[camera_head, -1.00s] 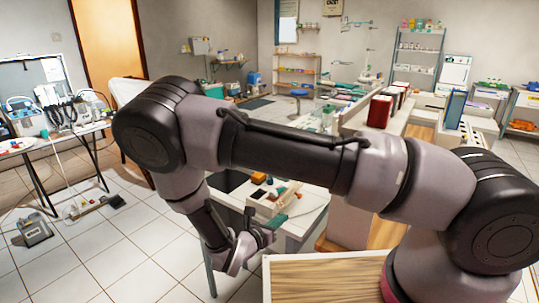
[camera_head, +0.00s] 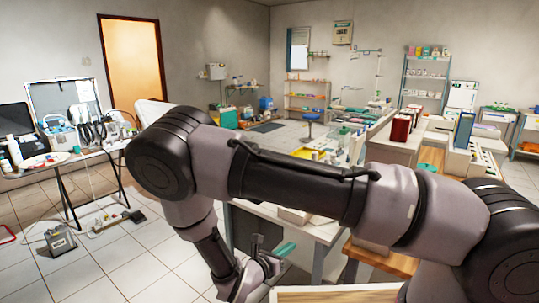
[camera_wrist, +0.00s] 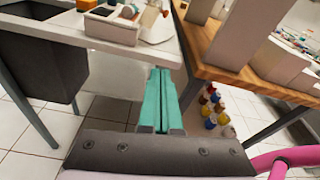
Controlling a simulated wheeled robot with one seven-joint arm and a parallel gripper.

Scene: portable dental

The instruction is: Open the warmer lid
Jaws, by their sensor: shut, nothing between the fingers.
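My gripper (camera_head: 268,250) is in front of and below the edge of a white table (camera_head: 322,232), partly hidden by my own arm. In the wrist view its teal fingers (camera_wrist: 160,92) lie together, with nothing between them, over the floor gap below the table edge. A pale box-like device (camera_wrist: 110,28) sits on that table, ahead and to the left of the fingertips, apart from them. It also shows in part behind my arm in the head view (camera_head: 293,215). I cannot tell whether it is the warmer, and its lid is not clear.
A wooden-topped table (camera_wrist: 232,70) with pale boxes stands close to the right of the gripper. Several small bottles (camera_wrist: 211,108) stand on the floor below. A dark bin (camera_wrist: 35,65) hangs at the left. A side table (camera_head: 60,162) with equipment stands far left. Open tiled floor lies between.

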